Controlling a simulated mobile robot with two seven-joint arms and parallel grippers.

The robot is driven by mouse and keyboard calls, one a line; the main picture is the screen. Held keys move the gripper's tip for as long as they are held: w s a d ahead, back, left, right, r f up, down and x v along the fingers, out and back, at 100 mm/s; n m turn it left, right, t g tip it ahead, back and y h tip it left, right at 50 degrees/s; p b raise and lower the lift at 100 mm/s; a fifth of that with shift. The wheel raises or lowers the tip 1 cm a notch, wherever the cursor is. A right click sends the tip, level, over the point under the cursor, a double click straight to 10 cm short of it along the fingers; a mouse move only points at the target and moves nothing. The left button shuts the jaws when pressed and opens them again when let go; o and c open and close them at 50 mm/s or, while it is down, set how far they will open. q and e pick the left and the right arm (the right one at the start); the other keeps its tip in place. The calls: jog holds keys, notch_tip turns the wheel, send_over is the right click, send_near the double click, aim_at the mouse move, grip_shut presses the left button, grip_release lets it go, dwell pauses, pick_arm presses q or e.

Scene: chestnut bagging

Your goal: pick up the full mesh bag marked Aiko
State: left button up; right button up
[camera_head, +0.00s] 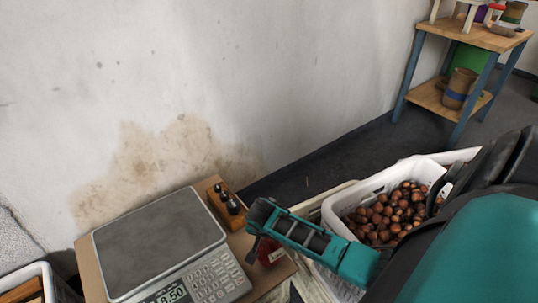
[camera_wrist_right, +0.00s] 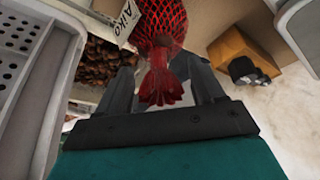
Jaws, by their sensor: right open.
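The full red mesh bag (camera_wrist_right: 163,22) shows in the right wrist view, with a white tag (camera_wrist_right: 122,20) reading AIKO beside it. Its gathered red neck and frilled end (camera_wrist_right: 160,85) lie between the fingers of my right gripper (camera_wrist_right: 162,72). The fingers are apart, on either side of the neck; I cannot tell whether either one touches it. In the head view a small red part of the bag (camera_head: 270,252) shows beside my right gripper (camera_head: 262,218), at the scale's right. The rest is hidden behind the gripper. My left gripper is not in view.
A scale (camera_head: 160,243) reading 8.50 stands left of the gripper. A wooden block with dark weights (camera_head: 222,204) sits behind it. A white crate (camera_head: 345,197) of chestnuts (camera_head: 392,212) is at the right, close to my arm. A shelf (camera_head: 470,33) stands farther back.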

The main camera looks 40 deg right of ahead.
jog(key=shift+w+d+f, duration=0.15)
jog(key=shift+f, duration=0.4)
grip_shut()
dwell(0.4)
